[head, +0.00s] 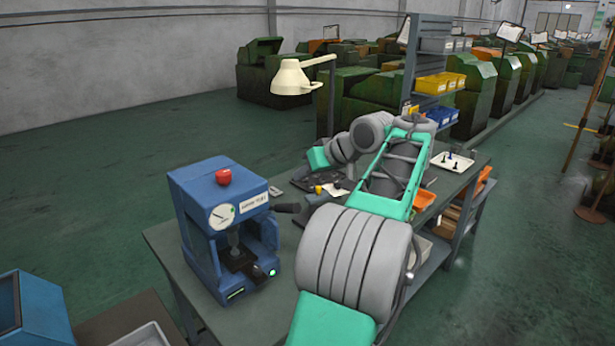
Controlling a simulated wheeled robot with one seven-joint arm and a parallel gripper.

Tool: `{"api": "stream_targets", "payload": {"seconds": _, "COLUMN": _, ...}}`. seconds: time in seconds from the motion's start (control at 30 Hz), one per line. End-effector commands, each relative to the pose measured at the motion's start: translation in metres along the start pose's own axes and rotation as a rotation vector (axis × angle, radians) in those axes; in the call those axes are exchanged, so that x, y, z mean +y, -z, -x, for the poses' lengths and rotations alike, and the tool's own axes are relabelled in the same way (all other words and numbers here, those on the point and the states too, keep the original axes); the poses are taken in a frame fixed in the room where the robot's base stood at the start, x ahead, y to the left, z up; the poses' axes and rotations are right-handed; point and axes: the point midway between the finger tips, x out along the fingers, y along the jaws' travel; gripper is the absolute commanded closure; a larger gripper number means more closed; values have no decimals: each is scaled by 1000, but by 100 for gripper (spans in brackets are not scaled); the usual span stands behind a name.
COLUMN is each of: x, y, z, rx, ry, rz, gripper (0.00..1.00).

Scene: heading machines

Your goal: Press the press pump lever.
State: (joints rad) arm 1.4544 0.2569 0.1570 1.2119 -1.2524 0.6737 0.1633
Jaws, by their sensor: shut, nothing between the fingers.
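My arm rises from the bottom, to the right of the press, and bends over the bench. Its teal wrist part is beyond the lever, up and to the right, apart from it. I cannot make out my gripper's fingers against the dark items below the wrist.
The grey workbench (170,245) carries small dark tools, a cream lamp (292,78), an orange bin (423,199) and a white tray (452,162). A shelf with yellow bins (438,84) stands behind.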

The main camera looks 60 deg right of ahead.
Motion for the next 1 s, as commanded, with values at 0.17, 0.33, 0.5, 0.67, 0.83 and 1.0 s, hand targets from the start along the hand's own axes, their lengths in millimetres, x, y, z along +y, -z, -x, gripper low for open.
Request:
{"api": "stream_targets", "payload": {"seconds": 0.17, "x": -2, "y": 0, "z": -41, "rx": -1, "ry": 3, "rz": 0, "gripper": 100}}
{"api": "stream_targets", "payload": {"seconds": 0.33, "x": 0, "y": -16, "z": -62, "rx": -1, "ry": -1, "rz": -3, "gripper": 100}}
{"api": "stream_targets", "payload": {"seconds": 0.5, "x": 0, "y": -34, "z": -67, "rx": 0, "ry": -2, "rz": 0, "gripper": 100}}
{"api": "stream_targets", "payload": {"seconds": 0.67, "x": 0, "y": -39, "z": -68, "rx": 0, "ry": -1, "rz": 0, "gripper": 100}}
{"api": "stream_targets", "payload": {"seconds": 0.83, "x": 0, "y": -39, "z": -68, "rx": 0, "ry": -1, "rz": 0, "gripper": 100}}
{"api": "stream_targets", "payload": {"seconds": 1.0, "x": 1, "y": -43, "z": -69, "rx": 9, "ry": 0, "rz": 0, "gripper": 100}}
